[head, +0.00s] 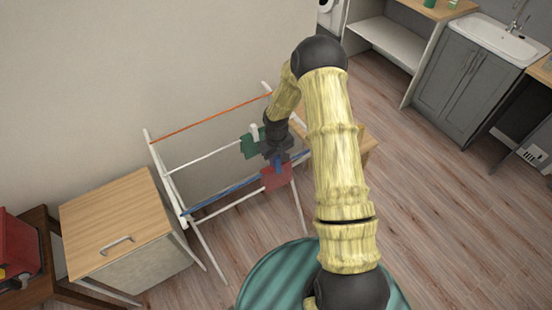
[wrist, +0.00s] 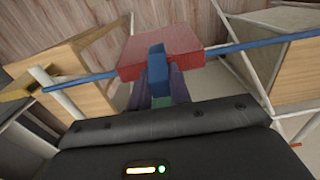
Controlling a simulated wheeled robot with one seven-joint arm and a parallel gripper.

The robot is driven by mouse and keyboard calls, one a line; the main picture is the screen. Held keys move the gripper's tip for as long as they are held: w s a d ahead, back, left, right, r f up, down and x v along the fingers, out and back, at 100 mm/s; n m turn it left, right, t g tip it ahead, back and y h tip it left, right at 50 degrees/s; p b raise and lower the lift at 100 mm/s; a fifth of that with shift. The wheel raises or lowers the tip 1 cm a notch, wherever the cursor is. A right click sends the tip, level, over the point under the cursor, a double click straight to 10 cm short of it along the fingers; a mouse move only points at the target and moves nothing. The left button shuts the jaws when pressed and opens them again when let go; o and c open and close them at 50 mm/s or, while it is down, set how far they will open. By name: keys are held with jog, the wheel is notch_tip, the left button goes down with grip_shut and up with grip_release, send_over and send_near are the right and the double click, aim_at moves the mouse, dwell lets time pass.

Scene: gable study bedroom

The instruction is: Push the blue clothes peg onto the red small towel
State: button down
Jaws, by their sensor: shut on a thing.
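The red small towel (head: 276,177) hangs over the blue rail (head: 225,192) of a white drying rack. In the wrist view the red towel (wrist: 182,52) lies across the rail, with the blue clothes peg (wrist: 157,70) upright against its near middle. My gripper (wrist: 160,85) is shut on the blue peg, a finger on each side. The peg's upper end overlaps the towel in the picture; whether its jaws straddle the cloth is hidden. In the head view my gripper (head: 277,156) is at the rack, just above the red towel, with the peg (head: 279,163) partly hidden.
The rack's orange rail (head: 210,116) is at the back. A wooden-topped cabinet (head: 115,215) stands left of the rack. Open floor (head: 440,220) lies to the right.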

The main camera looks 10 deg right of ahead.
jog(key=shift+f, duration=0.15)
dwell(0.5)
jog(key=c, duration=1.2)
grip_release()
notch_tip(320, 180, up, 17)
jog(key=b, duration=0.4)
jog(key=shift+r+b, duration=0.2)
jog(key=shift+b, duration=0.2)
